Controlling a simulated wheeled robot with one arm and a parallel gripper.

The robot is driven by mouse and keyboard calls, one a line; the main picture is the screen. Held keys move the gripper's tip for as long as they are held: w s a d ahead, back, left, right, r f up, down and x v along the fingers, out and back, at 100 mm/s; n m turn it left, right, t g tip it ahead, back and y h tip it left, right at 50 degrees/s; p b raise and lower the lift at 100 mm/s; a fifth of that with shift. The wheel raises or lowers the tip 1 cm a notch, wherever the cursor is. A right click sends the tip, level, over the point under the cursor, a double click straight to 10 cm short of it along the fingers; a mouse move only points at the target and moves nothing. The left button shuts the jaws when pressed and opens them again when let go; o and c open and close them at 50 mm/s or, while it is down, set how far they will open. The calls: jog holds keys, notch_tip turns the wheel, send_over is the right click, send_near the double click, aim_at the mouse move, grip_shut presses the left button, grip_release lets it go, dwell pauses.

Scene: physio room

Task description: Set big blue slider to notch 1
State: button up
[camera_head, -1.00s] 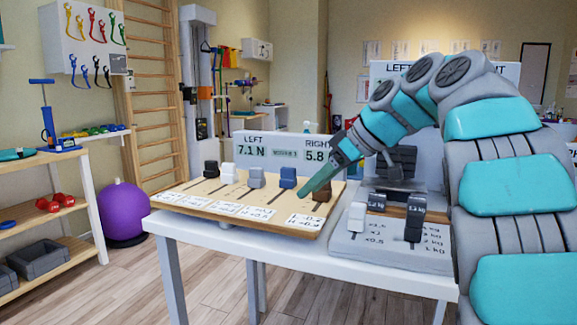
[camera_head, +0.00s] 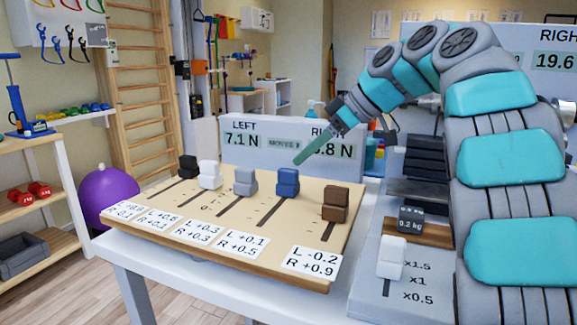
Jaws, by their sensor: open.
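The blue slider (camera_head: 288,182) stands on the tan wooden board (camera_head: 335,262), between a grey slider and a brown slider. It sits at the far end of its slot, and the bare slot runs from it toward the front. Notch marks along this slot are too small to read. My gripper (camera_head: 298,160) is above and behind the blue slider, pointing down and left. It holds nothing, and a gap seems to show between its teal finger and the slider. The fingers overlap in this view.
Black (camera_head: 188,167), white (camera_head: 210,176), grey (camera_head: 245,181) and brown (camera_head: 335,203) sliders share the board. A display (camera_head: 255,145) behind reads LEFT 7.1 N; its right value is partly covered. A grey panel (camera_head: 375,285) with a white slider and weights stands at right.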

aim_at(288, 169)
jog(key=x, duration=0.6)
jog(key=shift+a+f, duration=0.2)
jog(key=shift+f, duration=0.05)
grip_shut()
dwell(1.2)
